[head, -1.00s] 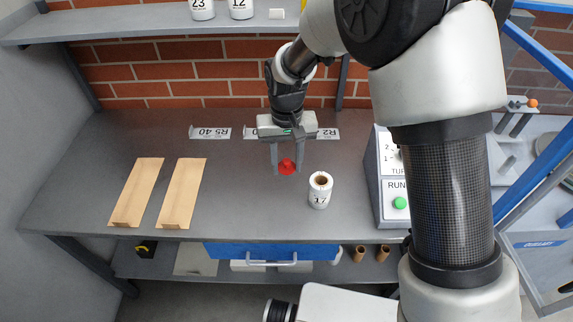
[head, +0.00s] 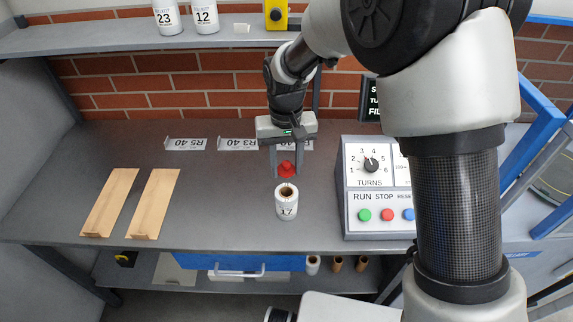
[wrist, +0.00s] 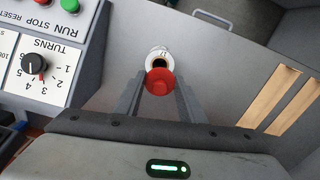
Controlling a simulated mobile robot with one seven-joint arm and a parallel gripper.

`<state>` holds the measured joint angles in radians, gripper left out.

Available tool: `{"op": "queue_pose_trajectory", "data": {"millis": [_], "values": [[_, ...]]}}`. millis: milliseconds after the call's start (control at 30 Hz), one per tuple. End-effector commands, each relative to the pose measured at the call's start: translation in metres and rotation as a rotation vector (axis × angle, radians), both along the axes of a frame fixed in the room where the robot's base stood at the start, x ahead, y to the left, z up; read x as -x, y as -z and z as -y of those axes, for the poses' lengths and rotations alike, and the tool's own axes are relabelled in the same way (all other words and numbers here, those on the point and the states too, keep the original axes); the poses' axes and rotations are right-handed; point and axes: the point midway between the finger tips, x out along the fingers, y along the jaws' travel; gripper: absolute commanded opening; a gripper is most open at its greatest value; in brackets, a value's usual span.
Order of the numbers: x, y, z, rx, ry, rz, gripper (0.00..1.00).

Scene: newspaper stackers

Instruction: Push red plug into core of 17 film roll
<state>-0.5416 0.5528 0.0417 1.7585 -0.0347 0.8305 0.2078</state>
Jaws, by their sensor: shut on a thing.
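The red plug (head: 287,169) is pinched between the two fingers of my gripper (head: 287,172), which is shut on it above the bench. The plug also shows in the wrist view (wrist: 160,82) between the fingertips. The 17 film roll (head: 286,207) stands upright on the bench, white with a brown core opening facing up. In the head view the plug appears just above and behind the roll, apart from it. In the wrist view the roll (wrist: 158,55) lies just beyond the plug, which covers part of its near side. The core opening is partly visible there.
A control box (head: 378,190) with a turns dial and coloured buttons stands right of the roll. Two tan cardboard strips (head: 110,202) lie at the left. The bench between strips and roll is clear.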

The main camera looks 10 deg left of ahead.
Motion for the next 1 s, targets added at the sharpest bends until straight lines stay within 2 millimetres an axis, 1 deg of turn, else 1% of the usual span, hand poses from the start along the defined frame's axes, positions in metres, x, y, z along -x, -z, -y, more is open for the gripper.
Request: {"op": "queue_pose_trajectory", "data": {"millis": [267, 733, 833, 1000], "values": [[0.000, 0.010, 0.000, 0.000, 0.001, -0.001, 0.15], [0.000, 0.052, 0.000, 0.000, 0.001, -0.001, 0.15], [0.000, 0.057, 0.000, 0.000, 0.001, -0.001, 0.15], [0.000, 0.059, 0.000, 0.000, 0.001, 0.000, 0.15]]}}
